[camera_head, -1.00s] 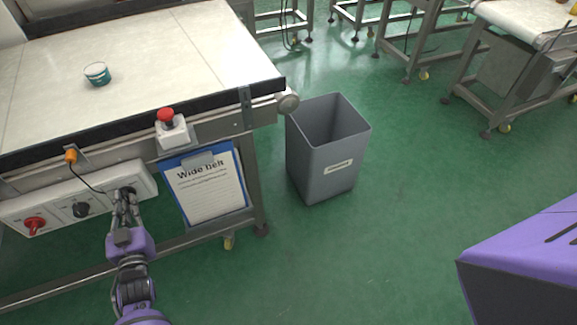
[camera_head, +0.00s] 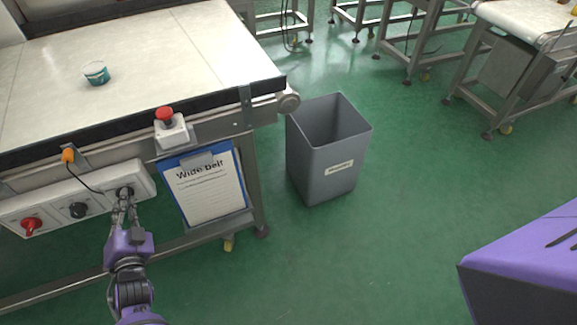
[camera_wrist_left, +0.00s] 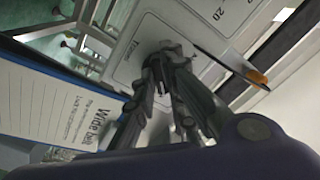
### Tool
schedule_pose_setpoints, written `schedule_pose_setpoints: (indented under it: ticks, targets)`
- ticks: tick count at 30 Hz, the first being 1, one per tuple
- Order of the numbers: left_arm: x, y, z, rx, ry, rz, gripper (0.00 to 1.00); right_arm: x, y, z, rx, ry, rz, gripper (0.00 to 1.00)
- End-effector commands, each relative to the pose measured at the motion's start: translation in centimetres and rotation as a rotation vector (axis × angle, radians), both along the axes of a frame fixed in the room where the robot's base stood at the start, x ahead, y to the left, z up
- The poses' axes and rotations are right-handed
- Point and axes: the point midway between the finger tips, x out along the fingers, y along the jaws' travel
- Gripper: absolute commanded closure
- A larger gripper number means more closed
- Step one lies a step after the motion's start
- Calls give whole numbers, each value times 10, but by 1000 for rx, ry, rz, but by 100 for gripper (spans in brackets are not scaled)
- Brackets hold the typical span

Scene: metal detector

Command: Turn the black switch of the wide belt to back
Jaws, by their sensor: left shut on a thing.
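The wide belt (camera_head: 150,45) is the pale conveyor on the left. On its front, a long white control panel (camera_head: 52,211) carries a red switch (camera_head: 32,224), a black knob (camera_head: 78,210) and a black switch (camera_head: 125,190) at its right end. My left gripper (camera_head: 123,200) is shut on that right-end switch, and its fingers partly hide it. In the left wrist view, my left gripper (camera_wrist_left: 166,80) has its fingertips around the dark switch (camera_wrist_left: 165,47) against the panel face (camera_wrist_left: 130,65). The switch's exact angle is hard to read. My right gripper is out of view.
A red emergency button (camera_head: 164,114) on a white box and a "Wide belt" clipboard (camera_head: 208,190) are right of the panel. A teal-and-white tub (camera_head: 96,74) sits on the belt. A grey bin (camera_head: 325,160) stands to the right, with open green floor beyond.

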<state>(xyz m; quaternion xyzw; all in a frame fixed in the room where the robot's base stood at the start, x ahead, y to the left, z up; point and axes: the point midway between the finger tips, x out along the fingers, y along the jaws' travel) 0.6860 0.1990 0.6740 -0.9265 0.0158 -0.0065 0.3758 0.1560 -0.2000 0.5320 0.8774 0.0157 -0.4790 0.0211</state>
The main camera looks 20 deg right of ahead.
Motion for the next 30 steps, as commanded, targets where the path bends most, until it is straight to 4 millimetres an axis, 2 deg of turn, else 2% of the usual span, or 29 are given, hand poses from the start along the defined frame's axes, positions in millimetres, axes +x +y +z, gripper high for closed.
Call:
schedule_pose_setpoints:
  ticks: [17, 18, 21, 28, 30]
  targets:
    - [-1, 0, -2, 33, 2, 1, 100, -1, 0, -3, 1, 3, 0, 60]
    - [-1, 0, -2, 32, 2, 1, 85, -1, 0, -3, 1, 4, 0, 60]
    - [-1, 0, -1, 32, 2, 0, 72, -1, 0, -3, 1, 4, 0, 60]
    - [0, 0, -1, 31, 0, 0, 70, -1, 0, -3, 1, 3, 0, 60]
    - [-1, 0, 0, 30, 0, 0, 70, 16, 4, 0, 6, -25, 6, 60]
